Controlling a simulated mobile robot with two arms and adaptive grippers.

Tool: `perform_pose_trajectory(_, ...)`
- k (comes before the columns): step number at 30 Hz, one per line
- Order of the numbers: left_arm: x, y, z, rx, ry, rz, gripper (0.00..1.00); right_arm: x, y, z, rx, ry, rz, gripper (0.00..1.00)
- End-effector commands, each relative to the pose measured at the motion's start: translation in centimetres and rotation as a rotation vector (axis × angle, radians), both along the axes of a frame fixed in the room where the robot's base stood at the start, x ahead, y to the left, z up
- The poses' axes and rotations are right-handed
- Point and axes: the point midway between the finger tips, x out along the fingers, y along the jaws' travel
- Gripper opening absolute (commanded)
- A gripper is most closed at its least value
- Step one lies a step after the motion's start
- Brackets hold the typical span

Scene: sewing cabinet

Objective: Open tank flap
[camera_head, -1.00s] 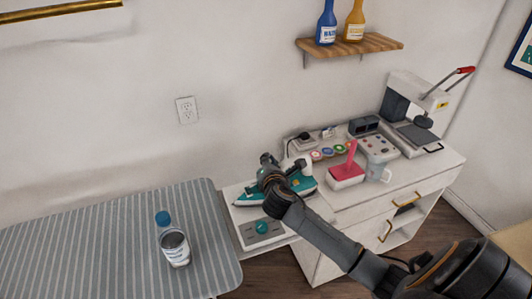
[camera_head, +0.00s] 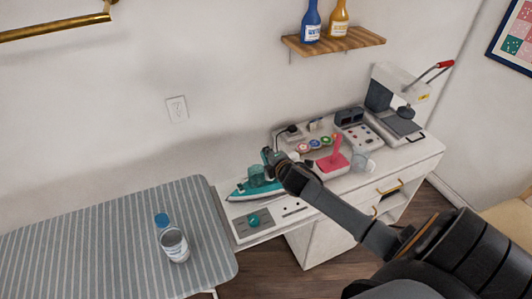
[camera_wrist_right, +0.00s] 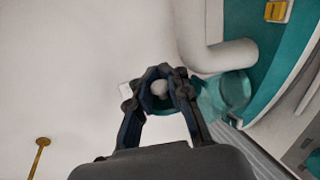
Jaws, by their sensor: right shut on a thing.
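The teal and white iron (camera_head: 240,192) lies on a white rest beside the ironing board. Its translucent teal tank (camera_head: 257,178) shows just below my right gripper (camera_head: 268,156). In the wrist view, the tank (camera_wrist_right: 228,92) is to the right of my right gripper (camera_wrist_right: 160,78). The gripper is shut on a small whitish round piece (camera_wrist_right: 160,88), apparently the tank flap. How it joins the tank is hidden by the fingers. My left gripper is not in view.
A control panel (camera_head: 252,220) is in front of the iron. A pink-handled item (camera_head: 334,158) and a press (camera_head: 400,105) stand right on the cabinet.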

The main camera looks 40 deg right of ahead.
Motion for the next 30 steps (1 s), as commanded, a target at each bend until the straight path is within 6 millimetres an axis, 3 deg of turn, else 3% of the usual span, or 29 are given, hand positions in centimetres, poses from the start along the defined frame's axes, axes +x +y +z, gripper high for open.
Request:
perform_pose_trajectory(16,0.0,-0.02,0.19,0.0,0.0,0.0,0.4,0.14,-0.2,0.37,0.022,-0.012,0.001,0.0)
perform_pose_trajectory(17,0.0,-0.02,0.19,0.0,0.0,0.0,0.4,0.14,-0.2,0.38,0.022,-0.012,0.001,0.19)
perform_pose_trajectory(20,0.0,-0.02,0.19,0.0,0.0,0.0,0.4,0.13,-0.19,0.34,0.021,-0.011,0.0,0.4)
perform_pose_trajectory(30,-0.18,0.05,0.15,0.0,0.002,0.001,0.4,-0.12,-0.1,0.1,0.022,-0.006,0.001,0.4)
